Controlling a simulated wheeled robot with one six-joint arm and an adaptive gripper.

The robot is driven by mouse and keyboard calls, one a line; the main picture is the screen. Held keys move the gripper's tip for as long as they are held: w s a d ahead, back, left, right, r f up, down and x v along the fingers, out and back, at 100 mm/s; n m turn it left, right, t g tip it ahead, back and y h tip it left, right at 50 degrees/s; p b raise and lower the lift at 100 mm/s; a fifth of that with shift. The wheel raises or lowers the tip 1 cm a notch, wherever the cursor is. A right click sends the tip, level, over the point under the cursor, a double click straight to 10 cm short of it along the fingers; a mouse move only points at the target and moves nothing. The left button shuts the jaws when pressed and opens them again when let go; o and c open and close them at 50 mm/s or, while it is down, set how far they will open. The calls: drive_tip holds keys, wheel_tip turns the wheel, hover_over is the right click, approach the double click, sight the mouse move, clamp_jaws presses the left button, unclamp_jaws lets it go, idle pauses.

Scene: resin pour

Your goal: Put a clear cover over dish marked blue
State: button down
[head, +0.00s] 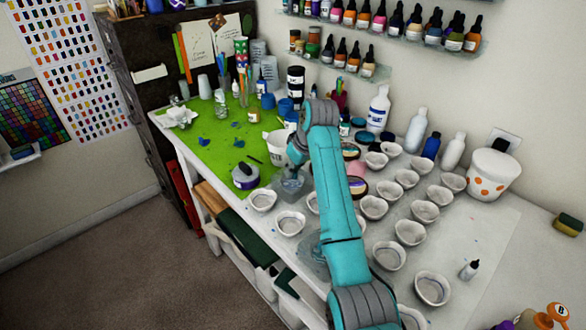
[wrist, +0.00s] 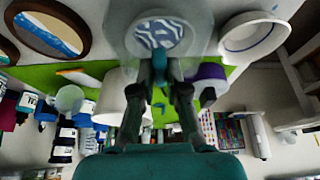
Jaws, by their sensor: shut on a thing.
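My gripper (wrist: 160,92) is shut on a clear cover (wrist: 122,38), whose see-through wall shows at the top of the wrist view. Through it I see a round dish (wrist: 158,33) with a blue-and-white striped pattern. The cover appears to be over or just above this dish; I cannot tell whether it touches the table. In the head view the held cover (head: 291,184) is at the front edge of the green mat, between white dishes. The gripper's fingertips are partly hidden by my arm there. Another clear piece (head: 312,256) stands near the table's front edge, partly behind my arm.
White dishes (head: 374,207) stand in rows to the right. A purple-labelled tub (head: 245,176) and a white bucket (head: 278,146) stand close by on the green mat (head: 205,150). Bottles (head: 417,130) line the wall side. A large white container (head: 492,174) is at the right.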

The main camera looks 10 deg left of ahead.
drive_tip(key=shift+f, duration=0.1)
drive_tip(key=c, duration=1.1)
unclamp_jaws()
drive_tip(key=shift+v, duration=3.8)
